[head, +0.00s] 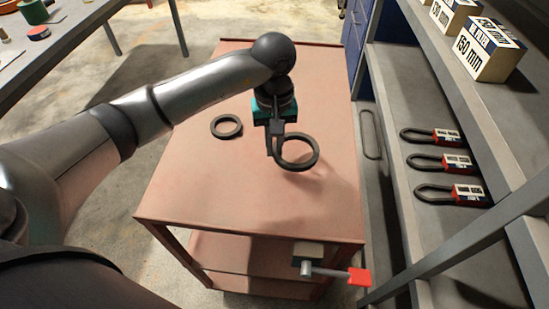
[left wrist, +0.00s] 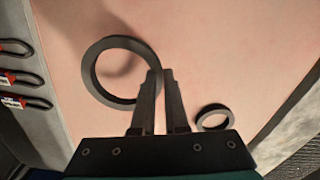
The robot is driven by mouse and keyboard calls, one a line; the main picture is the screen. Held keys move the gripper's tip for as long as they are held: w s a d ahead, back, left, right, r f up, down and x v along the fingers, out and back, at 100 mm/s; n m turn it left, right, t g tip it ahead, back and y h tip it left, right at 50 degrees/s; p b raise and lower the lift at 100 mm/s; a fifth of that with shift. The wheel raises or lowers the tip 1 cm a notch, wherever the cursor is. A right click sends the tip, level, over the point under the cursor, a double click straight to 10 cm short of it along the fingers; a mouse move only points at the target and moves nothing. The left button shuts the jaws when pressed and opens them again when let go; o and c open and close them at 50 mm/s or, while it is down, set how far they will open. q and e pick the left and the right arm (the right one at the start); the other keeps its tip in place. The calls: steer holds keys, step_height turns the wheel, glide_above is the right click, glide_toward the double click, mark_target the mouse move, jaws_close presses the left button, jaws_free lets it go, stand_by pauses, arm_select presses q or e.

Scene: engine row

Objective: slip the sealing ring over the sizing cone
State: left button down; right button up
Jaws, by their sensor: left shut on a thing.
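A large dark ring (head: 316,153) is held at its edge by my left gripper (head: 274,143), above the reddish cart top. In the left wrist view the ring (left wrist: 87,76) extends to the left of the fingertips (left wrist: 160,76), and the fingers are nearly closed at its rim. A smaller dark ring (head: 214,127) lies flat on the cart to the left of the gripper; it also shows in the left wrist view (left wrist: 217,128). I cannot make out a sizing cone in either view. My right gripper is not in view.
The cart top (head: 225,195) is mostly clear. A grey shelf (head: 395,95) on the right holds several black-and-red looped items (head: 438,163) and white boxes (head: 489,50). A small block with a grey cylinder and red end (head: 359,277) is at the cart's near edge.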

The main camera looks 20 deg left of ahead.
mark_target(274, 168)
arm_select(q)
steer(key=shift+f, duration=2.25)
steer(key=shift+f+b, duration=0.2)
steer(key=shift+b, duration=0.25)
steer(key=c, duration=0.9)
jaws_free()
steer(key=shift+c, duration=0.2)
steer(key=shift+r, duration=0.1)
steer(key=shift+r+p, duration=0.15)
steer(key=shift+p, duration=0.15)
step_height(274, 168, up, 12)
steer(key=shift+p, duration=0.45)
